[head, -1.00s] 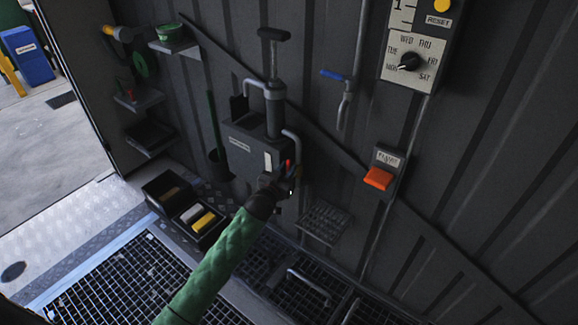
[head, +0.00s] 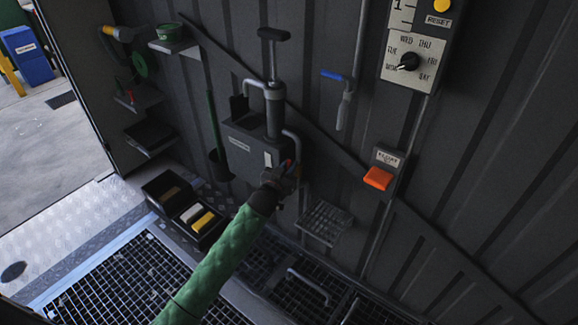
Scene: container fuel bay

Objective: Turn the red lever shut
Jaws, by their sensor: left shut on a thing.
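The red lever (head: 291,163) is on the right side of the grey pump box (head: 240,146) on the wall. Only a small red bit shows above my gripper; the rest is hidden behind it. My left gripper (head: 285,175), at the end of the green-sleeved arm, is at the lever and shut on it. The lever's exact angle cannot be told. My right gripper is not in the view.
A blue-handled tap (head: 336,75) and an orange pedal-like switch (head: 378,178) are on the wall to the right. A small mesh shelf (head: 325,222) is below right of my gripper. Open bins (head: 168,190) stand on the left. A dial panel (head: 412,60) is upper right.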

